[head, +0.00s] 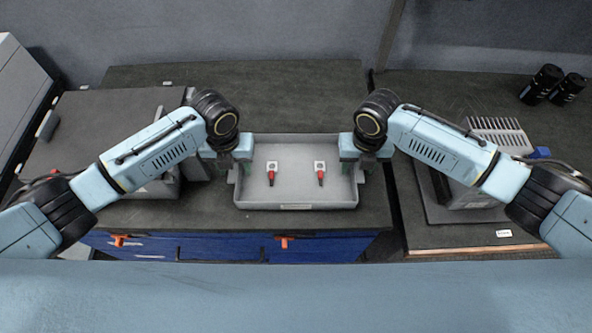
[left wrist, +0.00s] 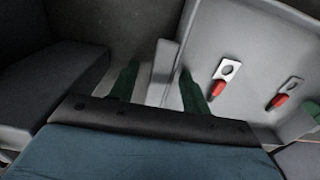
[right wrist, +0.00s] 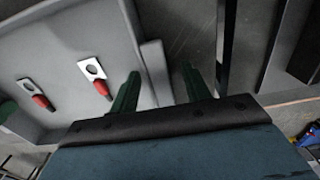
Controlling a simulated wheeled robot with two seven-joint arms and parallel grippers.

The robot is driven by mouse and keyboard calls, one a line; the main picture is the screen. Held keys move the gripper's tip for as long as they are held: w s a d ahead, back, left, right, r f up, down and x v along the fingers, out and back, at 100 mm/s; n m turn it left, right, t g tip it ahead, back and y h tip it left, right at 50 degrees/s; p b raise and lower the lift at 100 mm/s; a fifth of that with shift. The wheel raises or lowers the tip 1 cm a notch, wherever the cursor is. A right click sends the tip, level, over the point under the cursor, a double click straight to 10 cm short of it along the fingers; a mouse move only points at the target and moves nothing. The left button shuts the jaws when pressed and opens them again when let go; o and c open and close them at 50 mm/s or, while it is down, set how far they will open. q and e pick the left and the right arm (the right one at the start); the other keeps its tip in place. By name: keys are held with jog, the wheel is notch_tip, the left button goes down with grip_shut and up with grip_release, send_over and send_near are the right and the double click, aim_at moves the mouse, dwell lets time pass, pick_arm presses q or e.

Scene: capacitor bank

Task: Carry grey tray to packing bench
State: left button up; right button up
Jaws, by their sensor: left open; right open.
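The grey tray (head: 296,190) sits on the dark bench top near its front edge, with two small white tags with red-tipped parts (head: 271,172) (head: 320,172) lying inside. My left gripper (head: 238,168) is at the tray's left end, and my right gripper (head: 350,165) is at its right end. In the left wrist view, the open green fingers (left wrist: 155,85) stand on either side of the tray's left end wall. In the right wrist view, the open green fingers (right wrist: 160,90) stand on either side of the right end handle. Whether the fingers touch the tray cannot be told.
A grey machine (head: 120,120) stands left of the tray. A second bench (head: 450,235) at the right, across a narrow gap, holds a grey finned block (head: 490,140) and two black cylinders (head: 542,84). Blue drawers (head: 220,247) with orange handles are below. The bench behind the tray is clear.

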pick_arm(q)
grip_shut()
pick_arm(e)
grip_shut()
pick_arm(q)
jog(key=shift+r, duration=0.2)
pick_arm(e)
jog(key=shift+r, duration=0.1)
